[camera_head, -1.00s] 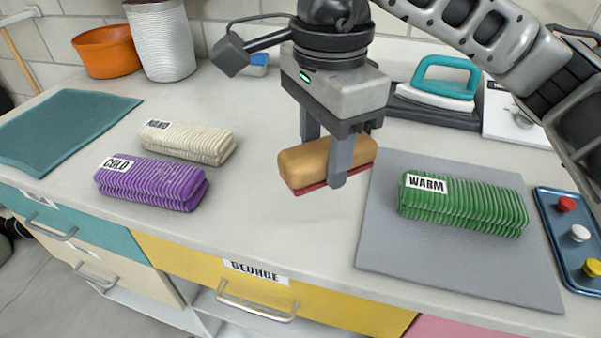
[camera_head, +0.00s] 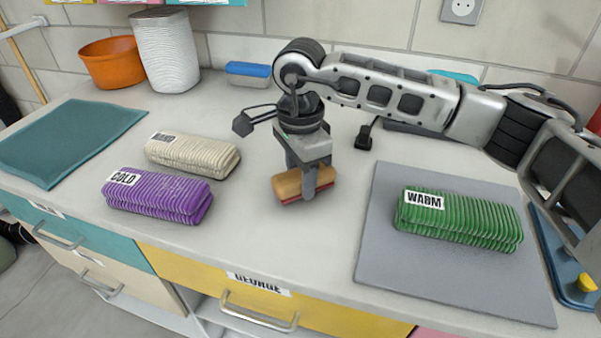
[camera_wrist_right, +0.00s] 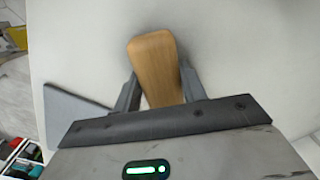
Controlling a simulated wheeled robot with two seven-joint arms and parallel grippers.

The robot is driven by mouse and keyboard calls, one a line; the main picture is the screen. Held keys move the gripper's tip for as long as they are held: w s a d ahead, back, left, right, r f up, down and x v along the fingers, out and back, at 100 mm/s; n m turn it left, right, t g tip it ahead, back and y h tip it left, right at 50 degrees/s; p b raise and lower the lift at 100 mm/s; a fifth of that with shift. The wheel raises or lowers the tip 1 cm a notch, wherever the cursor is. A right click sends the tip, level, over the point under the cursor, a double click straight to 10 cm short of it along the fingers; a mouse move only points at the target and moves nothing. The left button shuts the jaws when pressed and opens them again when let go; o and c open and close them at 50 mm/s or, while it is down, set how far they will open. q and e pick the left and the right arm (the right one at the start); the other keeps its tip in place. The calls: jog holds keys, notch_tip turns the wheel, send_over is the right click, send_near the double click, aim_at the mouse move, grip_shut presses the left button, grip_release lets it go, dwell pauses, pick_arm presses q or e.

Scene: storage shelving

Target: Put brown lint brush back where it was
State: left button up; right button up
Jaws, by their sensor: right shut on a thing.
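The brown lint brush (camera_head: 290,185) has a tan wooden back and a red underside. My right gripper (camera_head: 308,190) is shut on it, with one finger across its near side. The brush is at or just above the white countertop, between the purple towel and the grey mat; I cannot tell whether it touches. In the right wrist view the brush (camera_wrist_right: 155,65) lies between the two fingers of my right gripper (camera_wrist_right: 160,92), its wooden back facing the camera. My left gripper is not in view.
A purple COLD towel (camera_head: 160,200) and cream HAND towel (camera_head: 200,158) lie left. A green WARM towel (camera_head: 465,222) lies on the grey mat (camera_head: 400,270) at right. A blue-lidded container (camera_head: 248,72) stands behind. The counter's front strip is clear.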

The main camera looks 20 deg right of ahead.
jog(key=shift+f, duration=0.3)
jog(key=shift+f, duration=0.1)
jog(key=shift+f+b, duration=0.15)
jog(key=shift+b, duration=0.15)
jog(key=o, duration=0.9)
jog(key=shift+o, duration=0.2)
notch_tip(320, 180, up, 13)
jog(key=shift+f, duration=0.2)
